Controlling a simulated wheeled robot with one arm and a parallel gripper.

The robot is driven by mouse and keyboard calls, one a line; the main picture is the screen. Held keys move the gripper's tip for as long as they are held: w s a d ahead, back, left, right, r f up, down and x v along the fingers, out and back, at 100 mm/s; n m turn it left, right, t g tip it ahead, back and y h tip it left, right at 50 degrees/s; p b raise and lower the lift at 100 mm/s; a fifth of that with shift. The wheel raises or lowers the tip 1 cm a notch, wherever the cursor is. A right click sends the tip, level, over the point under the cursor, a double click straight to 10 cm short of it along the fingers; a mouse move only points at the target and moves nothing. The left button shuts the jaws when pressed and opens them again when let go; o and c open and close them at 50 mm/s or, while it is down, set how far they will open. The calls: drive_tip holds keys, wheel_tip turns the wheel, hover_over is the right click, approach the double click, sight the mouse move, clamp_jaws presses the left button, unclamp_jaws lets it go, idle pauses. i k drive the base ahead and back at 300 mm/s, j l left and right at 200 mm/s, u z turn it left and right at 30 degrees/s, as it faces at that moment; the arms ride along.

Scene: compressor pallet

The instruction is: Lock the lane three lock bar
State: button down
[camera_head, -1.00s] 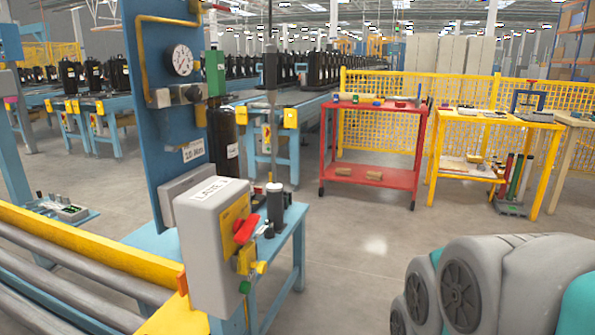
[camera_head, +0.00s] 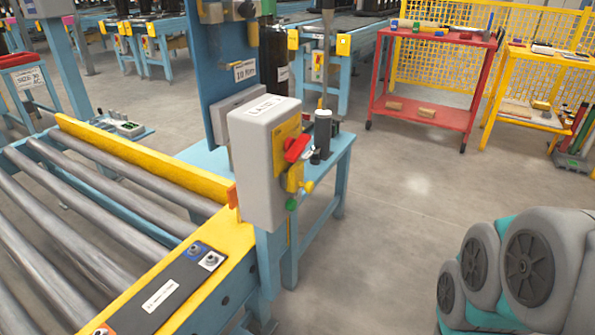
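A grey control box (camera_head: 262,165) with a label that seems to read LANE 3 stands at the corner of the roller conveyor. Its right face has a yellow plate (camera_head: 280,150) with a red handle (camera_head: 297,149), which slants up to the right. Yellow parts (camera_head: 295,178) and a green button (camera_head: 291,204) are below it. I cannot tell for sure which part is the lock bar. A small orange-red tab (camera_head: 232,196) is at the end of the yellow side rail, beside the box. My gripper is not in view.
Steel rollers (camera_head: 75,220) and a yellow rail (camera_head: 140,160) fill the left. A dark panel with a label and buttons (camera_head: 160,290) lies on the front yellow frame. A blue bench (camera_head: 340,155) stands behind the box. Grey floor (camera_head: 390,215) is free to its right.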

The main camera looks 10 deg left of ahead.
sight(295, 175)
drive_tip(key=u, duration=2.9)
drive_tip(key=z, duration=0.4)
drive_tip(key=l+z, duration=0.1)
drive_tip(key=z, duration=0.35)
drive_tip(key=i+z, duration=0.1)
drive_tip(key=z, duration=0.7)
drive_tip(key=i+z, duration=0.1)
drive_tip(key=z, duration=0.35)
drive_tip(key=k+l+z, duration=0.2)
drive_tip(key=k+l, duration=0.55)
drive_tip(key=l, duration=0.15)
